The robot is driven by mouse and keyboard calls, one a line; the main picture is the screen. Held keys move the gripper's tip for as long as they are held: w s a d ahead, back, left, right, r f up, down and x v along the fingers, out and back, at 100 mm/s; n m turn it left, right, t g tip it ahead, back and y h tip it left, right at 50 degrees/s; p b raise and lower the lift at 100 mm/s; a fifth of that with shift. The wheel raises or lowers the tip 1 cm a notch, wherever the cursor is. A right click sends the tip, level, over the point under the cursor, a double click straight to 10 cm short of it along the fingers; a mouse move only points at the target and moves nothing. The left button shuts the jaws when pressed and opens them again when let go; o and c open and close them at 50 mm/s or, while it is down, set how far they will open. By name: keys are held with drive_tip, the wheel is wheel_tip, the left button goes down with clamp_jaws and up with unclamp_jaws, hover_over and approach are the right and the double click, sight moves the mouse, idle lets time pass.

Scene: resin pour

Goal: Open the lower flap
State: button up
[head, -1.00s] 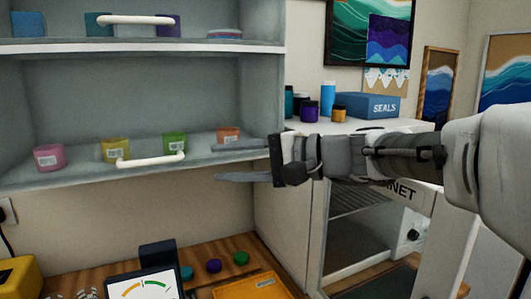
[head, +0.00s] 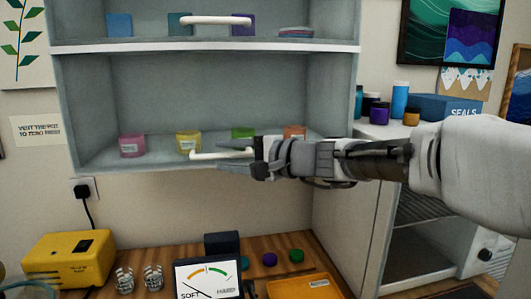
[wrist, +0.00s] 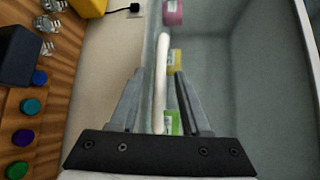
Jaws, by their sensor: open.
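The wall cabinet has a lower flap whose panel looks clear, so only its white bar handle (head: 200,155) stands out, at the front of the lower bay. The flap appears closed. My gripper (head: 219,155) is open and has come in from the right, level with the handle; its fingers lie one above and one below the bar. In the wrist view the handle (wrist: 161,60) runs between the two open fingers (wrist: 160,75), apart from both as far as I can tell. The handle's right end is hidden by my gripper in the head view.
An upper flap handle (head: 216,20) is above. Below are a wooden bench with a yellow box (head: 70,262), a gauge (head: 208,279) and an orange tray (head: 305,287). A white cabinet stands right.

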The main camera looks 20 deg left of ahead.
drive_tip(key=shift+x, duration=0.75)
clamp_jaws()
idle(0.9)
